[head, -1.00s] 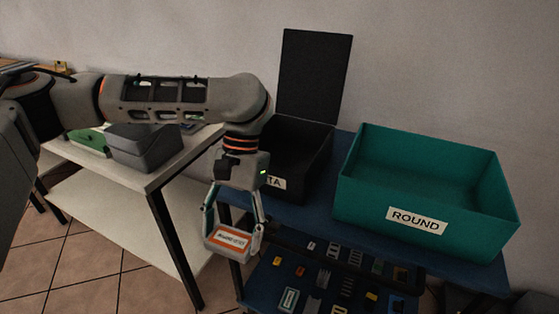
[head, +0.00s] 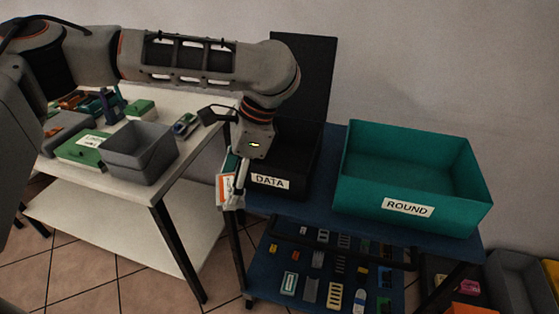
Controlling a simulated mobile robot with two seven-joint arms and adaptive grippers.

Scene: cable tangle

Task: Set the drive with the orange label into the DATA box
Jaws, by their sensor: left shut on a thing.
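My left gripper (head: 235,188) is shut on the drive with the orange label (head: 224,190). The drive is a pale block, seen at a steep angle, and hangs in front of the left front corner of the DATA box. The DATA box (head: 294,185) is black, with its lid standing open at the back and a white DATA label on its front. My left arm and wrist cover part of its left side and opening. The drive is outside the box. My right gripper is not in view.
A teal ROUND box (head: 459,208) stands right of the DATA box on the blue table (head: 330,211). A shelf below holds several small parts. A white table (head: 187,153) at left carries a grey bin (head: 139,155) and green boards. More bins stand at lower right.

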